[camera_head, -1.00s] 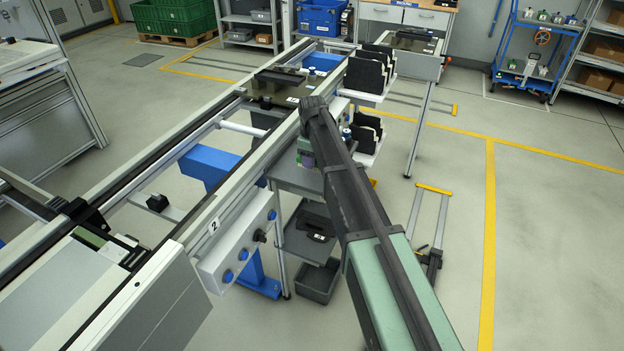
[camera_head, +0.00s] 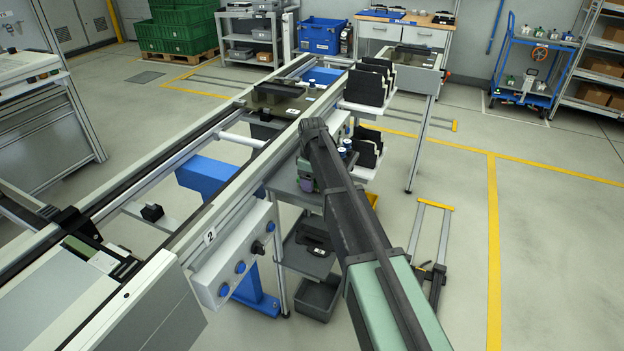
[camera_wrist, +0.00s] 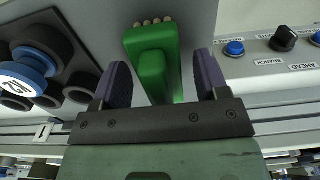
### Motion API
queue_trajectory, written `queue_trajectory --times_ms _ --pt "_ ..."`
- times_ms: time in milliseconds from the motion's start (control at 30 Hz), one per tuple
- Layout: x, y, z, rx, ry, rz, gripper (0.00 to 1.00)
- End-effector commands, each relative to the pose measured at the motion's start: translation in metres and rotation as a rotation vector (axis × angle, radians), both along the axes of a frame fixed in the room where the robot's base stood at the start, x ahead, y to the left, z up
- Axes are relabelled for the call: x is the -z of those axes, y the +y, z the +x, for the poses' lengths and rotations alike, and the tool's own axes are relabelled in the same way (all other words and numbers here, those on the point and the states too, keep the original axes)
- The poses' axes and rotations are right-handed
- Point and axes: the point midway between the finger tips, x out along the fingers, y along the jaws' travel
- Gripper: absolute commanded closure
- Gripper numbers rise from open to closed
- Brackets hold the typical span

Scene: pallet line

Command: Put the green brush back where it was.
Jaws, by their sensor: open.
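The green brush (camera_wrist: 152,62) is in the wrist view, with its pale bristle tufts at the top of the picture. It is between the two purple fingers of my gripper (camera_wrist: 161,70), which stand apart with a gap on each side of it. The brush is over or on a plain grey surface (camera_wrist: 85,22); I cannot tell whether it touches it. In the head view my gripper (camera_head: 306,184) shows only partly, low beside the line above a grey cart, and the brush cannot be made out there.
In the wrist view a black holder (camera_wrist: 62,75) with round cups and a blue-and-white capped item (camera_wrist: 25,75) is at left. A control panel (camera_wrist: 285,45) with knobs is at right. In the head view the conveyor rail (camera_head: 225,185) and black racks (camera_head: 368,85) stand close by.

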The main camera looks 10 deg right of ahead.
Motion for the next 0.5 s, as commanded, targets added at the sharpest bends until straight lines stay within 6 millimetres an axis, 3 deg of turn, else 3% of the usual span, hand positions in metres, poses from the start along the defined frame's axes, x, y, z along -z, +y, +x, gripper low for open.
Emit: queue_trajectory --times_ms 167,267,500 --pt "-0.007 0.000 0.000 0.000 0.000 0.000 0.32" --pt "-0.022 0.000 0.000 0.000 0.000 0.000 0.32" --pt "-0.084 0.000 0.000 0.000 0.000 0.000 0.32"
